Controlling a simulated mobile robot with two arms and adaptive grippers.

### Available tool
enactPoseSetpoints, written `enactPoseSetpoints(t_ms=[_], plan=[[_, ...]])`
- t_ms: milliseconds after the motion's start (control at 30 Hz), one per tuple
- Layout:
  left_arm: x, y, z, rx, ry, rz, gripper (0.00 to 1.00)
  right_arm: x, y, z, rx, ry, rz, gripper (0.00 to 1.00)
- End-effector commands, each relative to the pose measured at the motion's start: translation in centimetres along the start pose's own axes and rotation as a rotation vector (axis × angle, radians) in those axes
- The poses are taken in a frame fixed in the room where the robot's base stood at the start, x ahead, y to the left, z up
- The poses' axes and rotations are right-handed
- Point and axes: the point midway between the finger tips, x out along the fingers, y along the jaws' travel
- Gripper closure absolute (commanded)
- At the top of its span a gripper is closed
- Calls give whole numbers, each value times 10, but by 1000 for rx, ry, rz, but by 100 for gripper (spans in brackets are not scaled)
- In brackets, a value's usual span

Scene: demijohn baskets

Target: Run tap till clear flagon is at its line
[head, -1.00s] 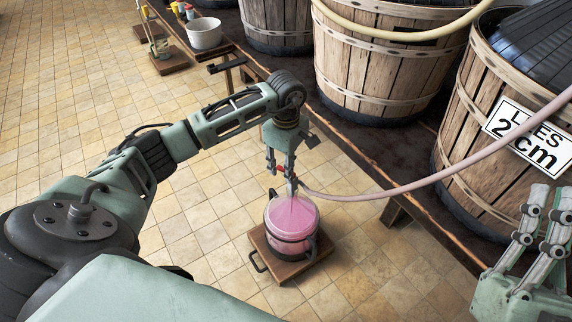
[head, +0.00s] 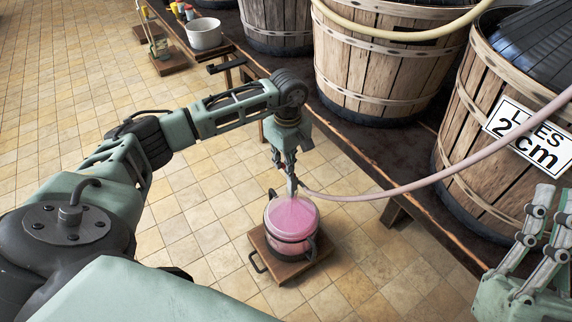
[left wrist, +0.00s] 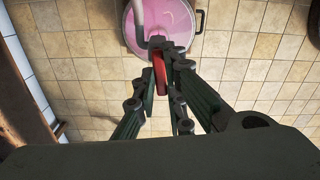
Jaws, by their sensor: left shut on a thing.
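The clear flagon (head: 291,238) stands on a wooden base on the floor, with dark handles at its sides. It holds pink liquid, and a pink spray runs down into its wide mouth. It also shows in the left wrist view (left wrist: 178,22). Its line cannot be made out. The tap's red lever (left wrist: 160,73) shows between my left fingers in the left wrist view; in the head view the fingers hide it. My left gripper (head: 287,168) is shut on the tap lever above the flagon. My right gripper (head: 553,205) is open and empty at the right edge.
A pink hose (head: 420,182) runs from upper right to the tap. Large wooden barrels (head: 376,75) stand on a dark bench (head: 355,150); the nearest bears a "LEES 2 cm" sign (head: 530,135). A white bucket (head: 204,34) stands at the back.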

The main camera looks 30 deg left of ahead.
Motion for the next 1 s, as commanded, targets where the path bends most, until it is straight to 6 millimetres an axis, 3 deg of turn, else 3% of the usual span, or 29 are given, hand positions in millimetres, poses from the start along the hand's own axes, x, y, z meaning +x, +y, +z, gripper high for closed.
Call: enactPoseSetpoints(t_ms=[200, 500, 533, 733, 1000], plan=[[-1, 4, 0, 135, -1, 3, 100, 0, -1, -7, 3, 34, -2, 100], [-1, 4, 1, 143, -1, 3, 100, 1, -2, -7, 5, 33, -3, 100], [-1, 4, 1, 143, -1, 3, 87, 1, -2, -7, 5, 33, -3, 100], [0, 4, 1, 142, -1, 2, 70, 1, -2, -6, 5, 31, -3, 100], [-1, 3, 0, 140, -1, 1, 70, 0, -2, -6, 4, 28, -2, 100]])
